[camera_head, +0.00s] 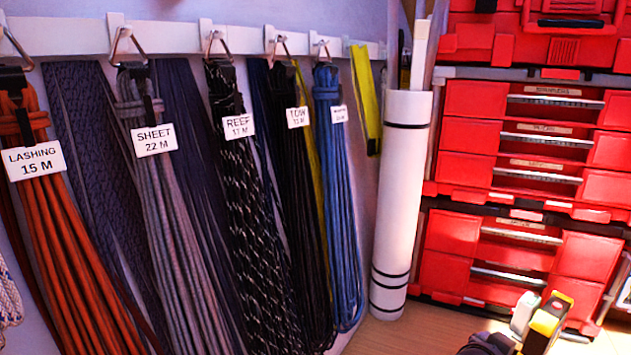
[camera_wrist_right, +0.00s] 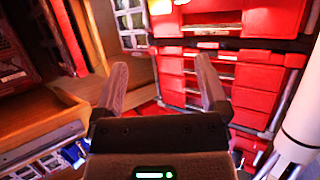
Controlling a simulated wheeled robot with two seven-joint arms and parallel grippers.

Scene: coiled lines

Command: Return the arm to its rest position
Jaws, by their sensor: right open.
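My right gripper (camera_wrist_right: 162,68) shows in the right wrist view. Its two grey fingers stand wide apart with nothing between them. Beyond the fingers is a red drawer stack (camera_wrist_right: 186,75), clear of them. My right gripper cannot be made out for certain in the head view, and my left gripper is in neither view. In the head view several coiled lines hang from hooks on a white rail (camera_head: 75,35): an orange coil (camera_head: 75,240) labelled LASHING 15 M, a grey coil (camera_head: 180,240) labelled SHEET 22 M, a black flecked coil (camera_head: 255,230) labelled REEF and a blue coil (camera_head: 340,200).
A white tube (camera_head: 402,190) with black bands stands between the coils and the red drawer units (camera_head: 470,155). A yellow and black object (camera_head: 545,322) is at the bottom right, cut off by the frame. A wooden surface (camera_wrist_right: 45,130) lies left of the gripper in the wrist view.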

